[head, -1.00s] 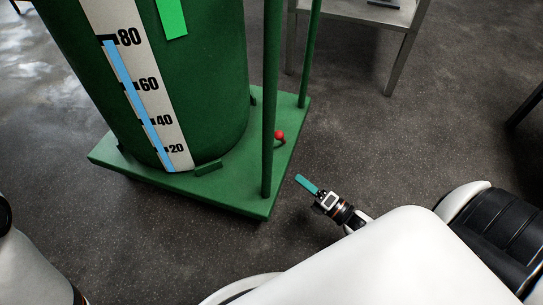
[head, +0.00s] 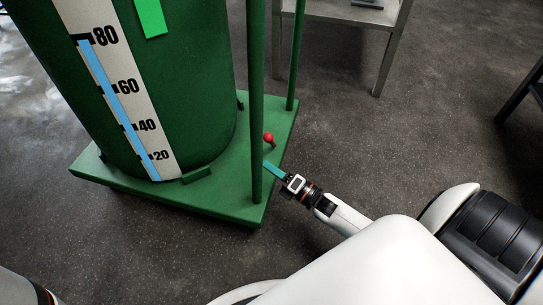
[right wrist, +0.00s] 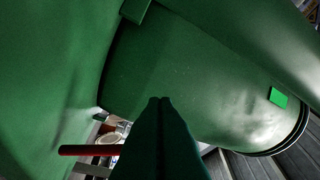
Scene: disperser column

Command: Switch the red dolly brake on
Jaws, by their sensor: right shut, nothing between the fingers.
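The dolly brake is a small lever with a red knob (head: 268,137), standing on the green dolly base (head: 225,200) near its right edge, behind a green upright post. In the right wrist view a dark red bar (right wrist: 88,150) at lower left looks like part of this lever. My right gripper (head: 266,165) is shut and empty. Its teal fingers are just below the knob in the head view, at the dolly's right edge; I cannot tell whether they touch the lever. The fingers also show in the right wrist view (right wrist: 160,145). My left gripper is out of view.
The green column (head: 195,100) with a white scale stands on the dolly. A green post (head: 257,100) rises close to my right fingers, and another (head: 297,55) stands farther back. A metal table (head: 350,12) is at the back.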

